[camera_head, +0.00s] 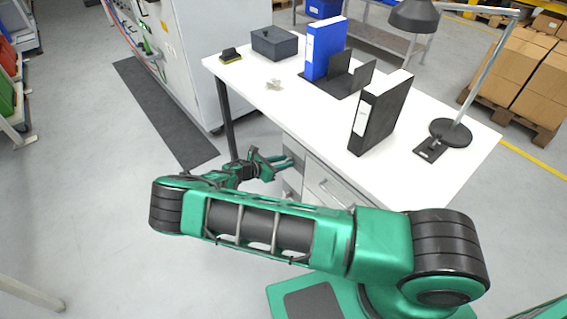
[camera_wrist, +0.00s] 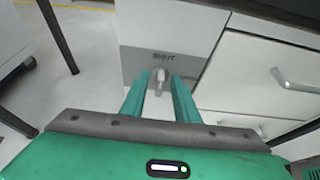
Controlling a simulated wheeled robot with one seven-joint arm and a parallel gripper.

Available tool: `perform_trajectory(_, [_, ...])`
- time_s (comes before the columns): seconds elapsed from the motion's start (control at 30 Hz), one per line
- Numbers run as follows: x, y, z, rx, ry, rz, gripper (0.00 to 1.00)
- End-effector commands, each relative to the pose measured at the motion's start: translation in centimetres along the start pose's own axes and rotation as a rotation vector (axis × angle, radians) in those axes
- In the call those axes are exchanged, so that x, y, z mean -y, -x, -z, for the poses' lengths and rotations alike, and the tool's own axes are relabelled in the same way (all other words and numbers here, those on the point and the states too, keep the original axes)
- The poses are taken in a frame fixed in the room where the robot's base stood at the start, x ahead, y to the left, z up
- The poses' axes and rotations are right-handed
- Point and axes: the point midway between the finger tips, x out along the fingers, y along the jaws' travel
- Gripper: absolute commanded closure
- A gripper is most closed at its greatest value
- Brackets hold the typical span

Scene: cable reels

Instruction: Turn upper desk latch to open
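The upper desk latch (camera_wrist: 160,74) is a small grey handle on a grey plate (camera_wrist: 137,66) marked "SHUT", on the front of the desk's drawer unit. In the wrist view its handle hangs down from the pivot. My gripper (camera_wrist: 159,84) is open, with one green finger on each side of the latch. I cannot tell whether either finger touches it. In the head view my gripper (camera_head: 282,164) is at the front of the desk (camera_head: 235,85), below the top, and the latch is too small to make out.
Drawers with a bar handle (camera_wrist: 295,78) are right of the latch. On the desk stand a blue binder (camera_head: 322,48), a black binder (camera_head: 378,115), a dark box (camera_head: 274,43) and a lamp (camera_head: 450,132). A cabinet (camera_head: 215,50) is behind.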

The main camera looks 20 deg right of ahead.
Motion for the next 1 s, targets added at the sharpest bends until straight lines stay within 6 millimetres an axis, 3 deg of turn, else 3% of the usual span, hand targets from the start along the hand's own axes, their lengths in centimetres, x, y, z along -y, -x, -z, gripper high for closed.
perform_trajectory(0.33, [0.02, -0.48, 0.0, 0.0, 0.0, 0.0, 0.72])
perform_trajectory(0.37, [0.02, -0.47, 0.0, 0.0, 0.0, 0.0, 0.74])
perform_trajectory(0.47, [0.01, -0.46, 0.0, 0.0, 0.0, 0.0, 0.98])
perform_trajectory(0.5, [0.01, -0.45, 0.0, 0.0, 0.0, 0.0, 1.0])
perform_trajectory(1.0, [0.25, -0.42, 0.06, -0.002, -0.115, -0.049, 1.0])
